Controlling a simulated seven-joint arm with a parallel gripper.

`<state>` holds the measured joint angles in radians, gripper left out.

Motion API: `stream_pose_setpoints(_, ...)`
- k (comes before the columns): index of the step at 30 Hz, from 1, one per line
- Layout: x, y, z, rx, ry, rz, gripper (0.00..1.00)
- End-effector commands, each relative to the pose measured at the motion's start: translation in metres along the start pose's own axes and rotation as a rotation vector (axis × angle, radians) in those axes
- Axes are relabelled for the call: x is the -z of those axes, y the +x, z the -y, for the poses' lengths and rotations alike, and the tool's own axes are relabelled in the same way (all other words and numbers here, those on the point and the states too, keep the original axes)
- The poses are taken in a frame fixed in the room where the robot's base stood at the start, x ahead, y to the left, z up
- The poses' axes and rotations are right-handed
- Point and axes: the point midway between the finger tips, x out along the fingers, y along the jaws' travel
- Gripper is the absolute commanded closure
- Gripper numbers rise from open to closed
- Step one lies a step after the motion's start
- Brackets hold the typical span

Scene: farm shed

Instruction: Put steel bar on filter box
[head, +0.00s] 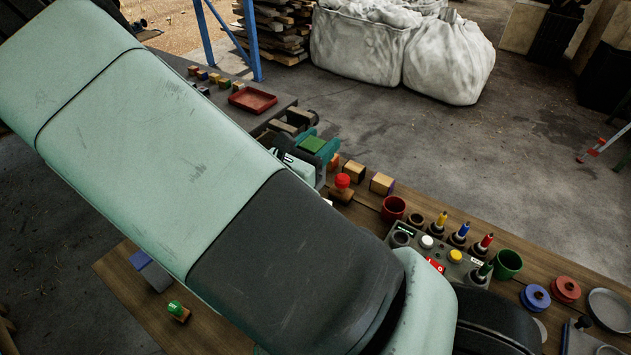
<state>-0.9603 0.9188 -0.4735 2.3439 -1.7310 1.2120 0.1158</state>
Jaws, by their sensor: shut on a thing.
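My own arm crosses the picture from the upper left to the lower right and covers much of the bench. I cannot make out my gripper or its fingertips in this view. I see no steel bar that I can identify. I cannot pick out the filter box with certainty either. A teal device with a green top (313,144) stands at the bench's far edge, partly behind my arm.
The wooden bench (355,218) holds a red-topped stamp (342,186), wooden blocks (382,184), a red cup (393,208), a control panel (437,264), a green cup (508,263) and spools (535,297). A green-topped stamp (177,311) stands lower left. A red tray (252,100) lies behind.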

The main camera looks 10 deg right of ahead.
Motion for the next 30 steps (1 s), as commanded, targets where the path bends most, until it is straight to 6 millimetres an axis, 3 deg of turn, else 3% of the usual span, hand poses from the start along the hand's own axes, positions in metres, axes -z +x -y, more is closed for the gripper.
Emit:
stream_pose_setpoints(15,0.065,0.001,0.000,0.001,0.001,0.002,0.93)
stream_pose_setpoints(27,0.070,0.000,-0.001,0.001,0.002,0.002,0.93)
stream_pose_setpoints(28,0.071,0.000,-0.001,0.001,0.002,0.001,0.51)
stream_pose_setpoints(30,0.071,0.000,-0.001,0.001,0.003,0.000,0.40)
